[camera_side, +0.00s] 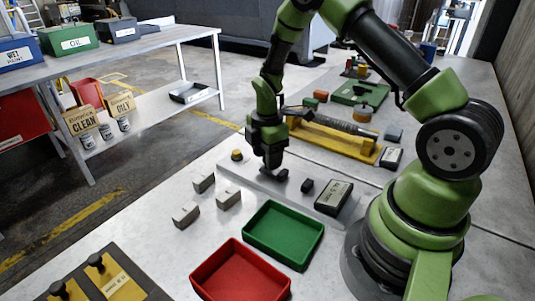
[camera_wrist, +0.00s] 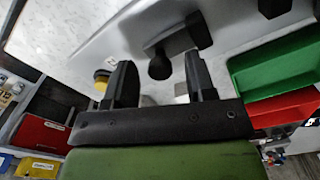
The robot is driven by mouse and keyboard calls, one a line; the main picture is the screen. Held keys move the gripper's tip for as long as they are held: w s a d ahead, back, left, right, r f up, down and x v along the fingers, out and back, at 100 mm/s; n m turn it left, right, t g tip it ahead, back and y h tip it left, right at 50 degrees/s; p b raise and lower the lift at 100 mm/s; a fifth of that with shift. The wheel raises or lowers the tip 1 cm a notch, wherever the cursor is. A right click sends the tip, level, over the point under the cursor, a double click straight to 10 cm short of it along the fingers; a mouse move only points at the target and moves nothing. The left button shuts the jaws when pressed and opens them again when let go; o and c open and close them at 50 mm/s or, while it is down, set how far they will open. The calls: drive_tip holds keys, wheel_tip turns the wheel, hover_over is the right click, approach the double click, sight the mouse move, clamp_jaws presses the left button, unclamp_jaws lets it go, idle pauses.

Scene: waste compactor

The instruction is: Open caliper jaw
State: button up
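A long light-grey bar (camera_side: 245,174), which looks like the caliper, lies on the bench with small dark pieces on it. One dark piece (camera_side: 307,186) stands right of my gripper (camera_side: 272,168); another (camera_side: 281,175) is at my fingertips. I cannot tell which is the jaw. In the wrist view my two fingers (camera_wrist: 160,82) are spread apart, with a black knob-like piece (camera_wrist: 160,66) showing between and beyond them. Another dark piece (camera_wrist: 274,8) is at the top edge. I see nothing held; contact with the knob is unclear.
A dark labelled box (camera_side: 333,197) sits at the bar's right end. Green (camera_side: 283,233) and red (camera_side: 240,273) trays stand in front. Several grey blocks (camera_side: 186,215) and a yellow button (camera_side: 237,155) are left. A yellow fixture (camera_side: 330,139) lies behind my gripper.

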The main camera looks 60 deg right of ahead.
wheel_tip(320, 180, up, 9)
drive_tip(key=shift+r, duration=0.5)
drive_tip(key=s+a+r+m+t, duration=0.2)
drive_tip(key=s+a+r+m, duration=0.15)
drive_tip(key=r, duration=0.25)
drive_tip(key=s+a+r+m+t, duration=0.1)
drive_tip(key=s+a+r+m, duration=0.15)
drive_tip(key=r+m, duration=0.35)
drive_tip(key=s+a+r+m+t+y, duration=0.1)
drive_tip(key=s+a+r+m+t, duration=0.1)
drive_tip(key=s+m, duration=0.2)
drive_tip(key=s+a+r+m+t+y, duration=0.1)
drive_tip(key=s+a+r+m+t, duration=0.1)
drive_tip(key=s+m, duration=0.2)
drive_tip(key=s, duration=0.3)
drive_tip(key=shift+s+a+r, duration=0.35)
drive_tip(key=shift+a, duration=0.05)
